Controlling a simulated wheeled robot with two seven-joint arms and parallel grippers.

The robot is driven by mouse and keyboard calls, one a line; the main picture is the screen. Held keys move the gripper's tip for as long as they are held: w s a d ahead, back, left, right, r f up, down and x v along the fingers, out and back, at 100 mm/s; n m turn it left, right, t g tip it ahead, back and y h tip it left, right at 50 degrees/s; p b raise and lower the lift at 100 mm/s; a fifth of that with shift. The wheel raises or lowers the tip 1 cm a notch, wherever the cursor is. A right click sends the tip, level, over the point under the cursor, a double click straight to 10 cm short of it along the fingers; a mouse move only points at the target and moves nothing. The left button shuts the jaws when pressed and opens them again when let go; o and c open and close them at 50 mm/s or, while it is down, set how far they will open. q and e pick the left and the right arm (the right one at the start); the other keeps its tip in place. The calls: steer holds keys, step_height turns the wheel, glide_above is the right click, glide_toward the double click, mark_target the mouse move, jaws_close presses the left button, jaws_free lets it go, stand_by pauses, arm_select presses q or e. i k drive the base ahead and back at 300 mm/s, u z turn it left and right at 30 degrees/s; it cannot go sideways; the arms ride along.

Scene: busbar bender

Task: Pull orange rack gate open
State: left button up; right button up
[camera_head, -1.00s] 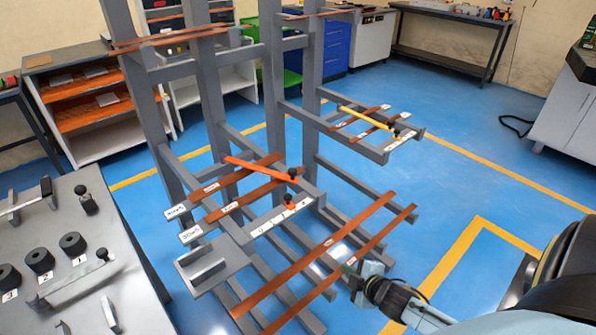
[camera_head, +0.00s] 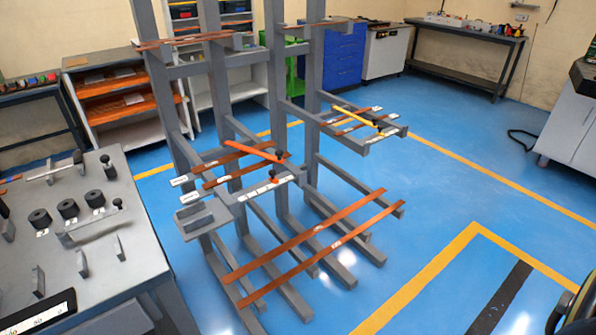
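The grey rack (camera_head: 283,150) stands in the middle of the head view and holds copper-coloured bars on several levels. A yellow gate bar (camera_head: 354,115) lies across the shelf further right. Neither of my grippers shows in the view now. Only a dark part of my own body shows at the lower right edge.
A grey workbench (camera_head: 140,255) with black rollers stands at the left, close to the rack. Shelves and a blue cabinet (camera_head: 332,55) stand along the back wall. A grey cabinet (camera_head: 570,120) is at the right. Blue floor (camera_head: 440,200) is clear right of the rack.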

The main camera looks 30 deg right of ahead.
mark_target(225, 143)
steer(key=u, duration=0.15)
steer(key=k, duration=0.4)
steer(key=z, duration=1.25)
steer(key=i, duration=1.7)
steer(key=u, duration=0.75)
